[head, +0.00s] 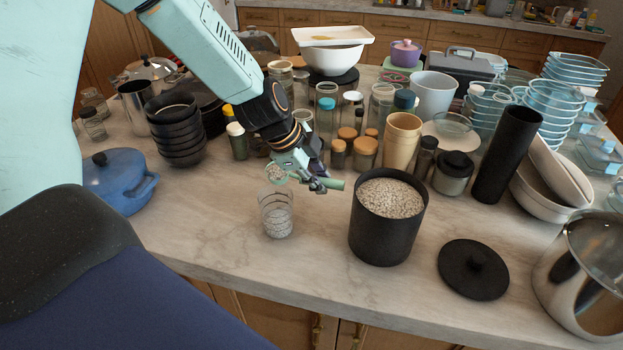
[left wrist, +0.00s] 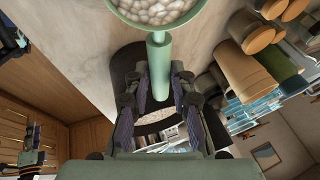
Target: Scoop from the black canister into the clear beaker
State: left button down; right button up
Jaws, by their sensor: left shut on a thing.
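My left gripper (head: 308,180) is shut on the handle of a pale green scoop (head: 333,184). The left wrist view shows the handle (left wrist: 159,65) between the fingers and the scoop's bowl full of whitish granules (left wrist: 157,9). In the head view the bowl is just above the mouth of the clear beaker (head: 277,211). The beaker stands upright, with whitish granules at its bottom. The black canister (head: 383,236) stands open to the right, nearly full of the same granules (head: 390,198). Part of what seems to be my right gripper (left wrist: 30,145) shows at the left wrist view's lower left.
A black lid (head: 473,269) lies right of the canister, beside a steel pot (head: 585,275). Jars, a tan cup (head: 402,140) and a tall black cylinder (head: 507,153) crowd behind. A blue pot (head: 118,183) and black bowls (head: 172,130) stand left. The counter's front strip is clear.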

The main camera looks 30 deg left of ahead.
pick_arm(q)
jog(key=shift+s+a+r, duration=0.1)
jog(key=shift+a, duration=0.15)
jog(key=shift+w+f, duration=0.2)
jog(key=shift+w, duration=0.15)
jog(key=shift+s+d+t+b, duration=0.15)
jog(key=shift+d+t+b, duration=0.2)
jog(key=shift+t+b, duration=0.2)
jog(key=shift+s+a+r+t+y+b, duration=0.1)
jog(key=shift+s+t+y+b, duration=0.2)
jog(key=shift+t, duration=0.25)
jog(key=shift+a+m, duration=0.1)
jog(key=shift+m, duration=0.2)
jog(key=shift+w+t, duration=0.2)
jog(key=shift+t, duration=0.1)
jog(key=shift+w, duration=0.15)
jog(key=shift+d, duration=0.2)
